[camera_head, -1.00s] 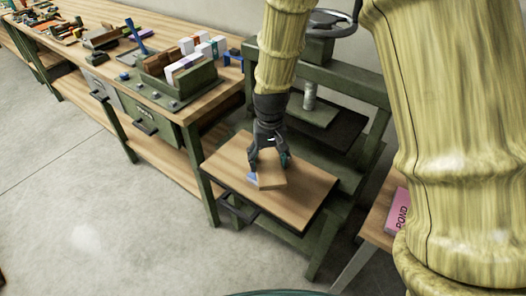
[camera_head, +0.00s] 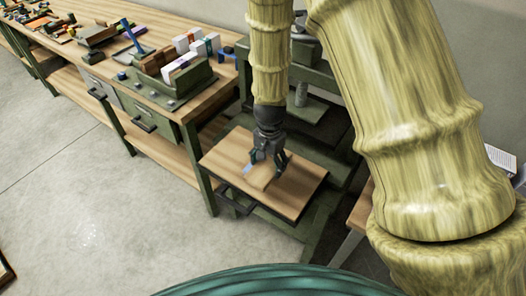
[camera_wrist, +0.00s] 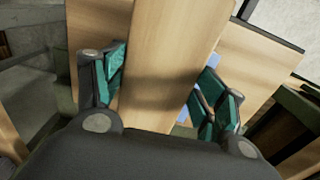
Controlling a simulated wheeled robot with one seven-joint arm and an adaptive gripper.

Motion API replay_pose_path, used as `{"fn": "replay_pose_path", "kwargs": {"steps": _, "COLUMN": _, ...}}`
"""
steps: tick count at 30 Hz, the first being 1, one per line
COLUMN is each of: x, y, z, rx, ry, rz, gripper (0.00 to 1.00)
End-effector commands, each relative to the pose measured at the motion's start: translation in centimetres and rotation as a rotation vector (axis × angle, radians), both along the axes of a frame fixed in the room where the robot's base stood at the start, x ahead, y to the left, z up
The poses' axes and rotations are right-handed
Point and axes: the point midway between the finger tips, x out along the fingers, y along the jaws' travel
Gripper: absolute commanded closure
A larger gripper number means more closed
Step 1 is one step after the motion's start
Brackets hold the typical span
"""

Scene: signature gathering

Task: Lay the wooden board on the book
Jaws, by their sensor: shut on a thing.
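My gripper (camera_head: 268,160) points down over a small wooden-topped stand (camera_head: 297,187). It is shut on the wooden board (camera_head: 261,177), a small light-brown piece. In the wrist view the board (camera_wrist: 165,65) lies between the teal-padded fingers of my gripper (camera_wrist: 160,70) and runs up out of the picture. A small blue thing (camera_head: 247,167) shows beside the board; in the wrist view a bit of blue (camera_wrist: 207,88) is partly hidden behind the board and right finger. I cannot tell whether it is the book, or whether the board touches it.
A long workbench (camera_head: 217,97) with drawers stands at the left, bearing a green holder (camera_head: 185,85) with white and brown blocks. A green press frame stands behind the small stand. A white sheet (camera_head: 500,160) shows at the right. My arm hides much of the right side.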

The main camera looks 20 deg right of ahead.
Motion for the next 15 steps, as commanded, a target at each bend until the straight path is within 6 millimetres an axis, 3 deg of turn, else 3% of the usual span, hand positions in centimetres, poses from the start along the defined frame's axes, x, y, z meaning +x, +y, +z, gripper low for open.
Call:
{"fn": "replay_pose_path", "kwargs": {"steps": 9, "x": 5.8, "y": -0.3, "z": -0.3, "rx": -0.001, "ry": -0.001, "rz": 0.001, "gripper": 0.58}}
{"fn": "replay_pose_path", "kwargs": {"steps": 15, "x": 7.0, "y": -0.3, "z": -0.6, "rx": 0.0, "ry": 0.0, "rz": 0.002, "gripper": 0.58}}
